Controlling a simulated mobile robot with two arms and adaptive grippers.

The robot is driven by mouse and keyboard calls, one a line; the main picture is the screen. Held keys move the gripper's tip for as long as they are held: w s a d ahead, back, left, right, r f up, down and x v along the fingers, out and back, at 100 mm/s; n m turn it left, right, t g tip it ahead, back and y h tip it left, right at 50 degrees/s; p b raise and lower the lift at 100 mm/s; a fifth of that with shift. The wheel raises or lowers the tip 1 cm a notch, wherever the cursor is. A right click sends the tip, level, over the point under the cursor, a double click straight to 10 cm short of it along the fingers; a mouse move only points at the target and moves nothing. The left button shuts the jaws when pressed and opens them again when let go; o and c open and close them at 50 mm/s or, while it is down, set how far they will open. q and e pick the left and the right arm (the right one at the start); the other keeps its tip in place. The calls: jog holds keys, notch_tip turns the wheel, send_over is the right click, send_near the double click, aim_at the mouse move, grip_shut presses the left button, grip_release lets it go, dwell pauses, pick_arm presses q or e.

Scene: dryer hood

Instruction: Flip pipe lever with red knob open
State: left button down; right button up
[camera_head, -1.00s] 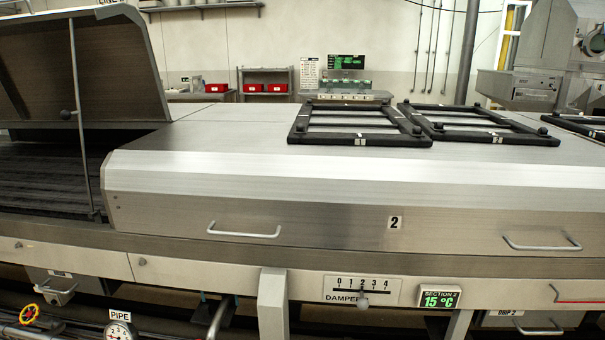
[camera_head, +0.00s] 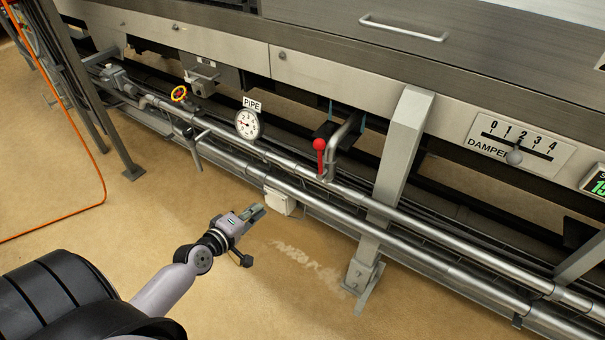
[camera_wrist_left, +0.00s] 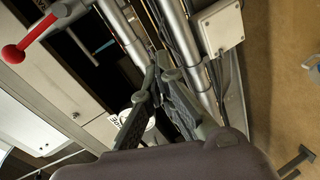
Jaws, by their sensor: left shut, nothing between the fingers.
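The pipe lever with the red knob (camera_head: 319,145) stands on the upper pipe right of the pressure gauge, with its knob up, beside a bent grey pipe. In the left wrist view the red knob (camera_wrist_left: 13,54) is at the upper left, on a red arm slanting up to the right toward a grey fitting. My left gripper (camera_head: 258,212) is shut and empty, below and left of the lever and apart from it. Its fingers also show in the left wrist view (camera_wrist_left: 159,62), in front of the pipes. My right gripper is out of view.
A white box (camera_head: 280,202) sits low behind my gripper. A slanted support leg (camera_head: 392,185) stands right of the lever. Floor in front is open.

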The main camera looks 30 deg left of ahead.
aim_at(320, 159)
pick_arm(q)
notch_tip(320, 159, up, 13)
jog(key=w+d+n+t+h+b, duration=0.2)
jog(key=n+t+b, duration=0.1)
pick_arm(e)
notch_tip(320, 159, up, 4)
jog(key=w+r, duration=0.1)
pick_arm(q)
jog(key=w+d+p, duration=0.4)
jog(key=w+d, duration=0.1)
jog(key=w, duration=0.5)
jog(key=shift+d+r, duration=0.3)
jog(key=shift+d, duration=0.05)
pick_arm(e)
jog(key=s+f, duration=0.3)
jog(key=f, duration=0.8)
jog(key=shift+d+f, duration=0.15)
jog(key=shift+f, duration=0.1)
pick_arm(q)
jog(key=shift+d+r+m+p, duration=0.15)
jog(key=shift+d+m+p, duration=0.55)
jog(key=shift+d+m, duration=0.15)
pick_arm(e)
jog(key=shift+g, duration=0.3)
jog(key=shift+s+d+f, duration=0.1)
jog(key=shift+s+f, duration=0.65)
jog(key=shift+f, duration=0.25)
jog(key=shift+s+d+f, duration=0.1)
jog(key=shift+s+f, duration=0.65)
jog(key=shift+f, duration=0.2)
